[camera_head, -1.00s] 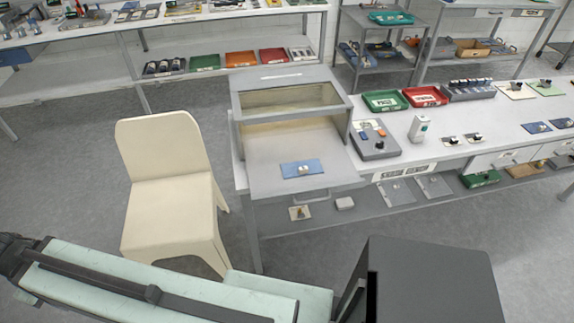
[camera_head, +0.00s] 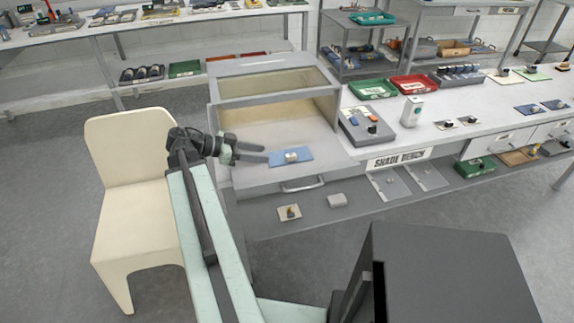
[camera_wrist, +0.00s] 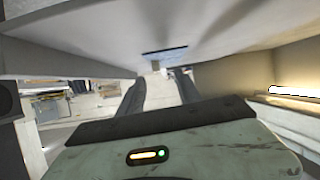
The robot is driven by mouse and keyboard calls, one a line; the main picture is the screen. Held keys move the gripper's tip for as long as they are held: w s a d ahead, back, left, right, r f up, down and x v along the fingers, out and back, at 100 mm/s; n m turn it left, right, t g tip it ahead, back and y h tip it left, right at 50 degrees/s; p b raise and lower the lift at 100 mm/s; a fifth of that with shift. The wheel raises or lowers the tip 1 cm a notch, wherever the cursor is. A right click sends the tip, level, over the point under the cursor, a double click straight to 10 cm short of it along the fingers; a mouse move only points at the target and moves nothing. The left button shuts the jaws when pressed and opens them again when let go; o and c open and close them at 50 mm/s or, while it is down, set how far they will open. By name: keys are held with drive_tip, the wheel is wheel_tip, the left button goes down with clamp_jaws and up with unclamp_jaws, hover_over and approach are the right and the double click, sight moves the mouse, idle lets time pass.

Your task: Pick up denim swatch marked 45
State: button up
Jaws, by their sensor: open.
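A blue denim swatch (camera_head: 302,161) with a small pale knob (camera_head: 292,156) on top lies flat on the grey front shelf of the glass-topped cabinet. Its number is too small to read. My gripper (camera_head: 265,153) is open at the swatch's left edge, fingers pointing right toward the knob. Whether the fingers touch the swatch cannot be told. In the wrist view, which looks upside down, the swatch (camera_wrist: 170,50) and its knob (camera_wrist: 156,65) show just beyond and between the two fingers (camera_wrist: 157,85). Nothing is held.
The cabinet (camera_head: 270,66) with its glass top stands behind the swatch. A grey control box (camera_head: 366,128) and a white device (camera_head: 411,111) stand to the right. A cream chair (camera_head: 125,150) is left of my arm. A drawer handle (camera_head: 302,185) projects below the shelf.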

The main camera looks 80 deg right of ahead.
sight(288, 155)
drive_tip(key=shift+s+d+r+m+g, duration=0.15)
drive_tip(key=shift+s+m, duration=0.1)
drive_tip(key=shift+s, duration=0.25)
drive_tip(key=shift+s+d+r+m+g, duration=0.15)
drive_tip(key=shift+s+m, duration=0.1)
drive_tip(key=shift+s, duration=0.2)
drive_tip(key=b+x, duration=0.1)
drive_tip(key=x, duration=0.1)
drive_tip(key=shift+s+f, duration=0.2)
drive_tip(key=shift+f, duration=0.1)
drive_tip(key=b+x, duration=0.2)
drive_tip(key=x, duration=0.3)
drive_tip(key=shift+s+a, duration=0.1)
drive_tip(key=shift+s, duration=0.05)
drive_tip(key=shift+r, duration=0.1)
clamp_jaws()
